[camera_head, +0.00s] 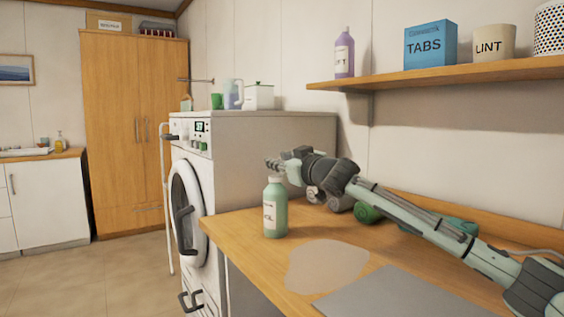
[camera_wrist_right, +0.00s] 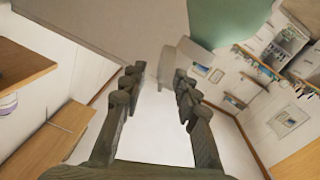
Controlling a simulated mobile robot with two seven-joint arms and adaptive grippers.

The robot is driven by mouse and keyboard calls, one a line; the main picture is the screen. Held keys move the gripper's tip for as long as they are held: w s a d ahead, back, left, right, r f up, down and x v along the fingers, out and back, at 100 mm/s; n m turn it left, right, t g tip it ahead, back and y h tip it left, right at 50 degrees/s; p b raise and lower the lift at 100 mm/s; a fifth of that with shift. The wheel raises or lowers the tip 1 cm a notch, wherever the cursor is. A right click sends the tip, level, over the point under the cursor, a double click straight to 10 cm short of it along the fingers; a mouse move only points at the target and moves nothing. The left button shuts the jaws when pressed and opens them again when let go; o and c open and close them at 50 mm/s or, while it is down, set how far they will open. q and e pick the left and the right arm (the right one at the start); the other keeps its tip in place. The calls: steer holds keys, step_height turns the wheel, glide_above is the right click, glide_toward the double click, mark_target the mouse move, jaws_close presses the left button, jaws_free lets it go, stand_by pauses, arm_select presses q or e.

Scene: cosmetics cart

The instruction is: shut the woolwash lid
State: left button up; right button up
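The woolwash is a green bottle (camera_head: 275,212) with a white label, standing upright near the front left of the wooden counter. Its pale top (camera_head: 275,180) is small here, and I cannot tell how the lid sits. My right arm reaches in from the right. Its gripper (camera_head: 271,163) is just above the bottle's top, and I cannot tell whether it touches. In the right wrist view the gripper (camera_wrist_right: 156,78) is open, with a clear gap between its fingers. A large blurred green shape (camera_wrist_right: 228,20) lies beyond the fingers, at the top. My left gripper is not in view.
A white washing machine (camera_head: 255,130) stands behind the counter's left end. Green rolled items (camera_head: 367,213) lie under my right forearm. A grey mat (camera_head: 385,295) lies in front. A wall shelf (camera_head: 450,75) holds a purple bottle (camera_head: 344,54) and a blue TABS box (camera_head: 430,45).

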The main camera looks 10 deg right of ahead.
steer(key=v, duration=1.2)
steer(key=shift+r, duration=0.1)
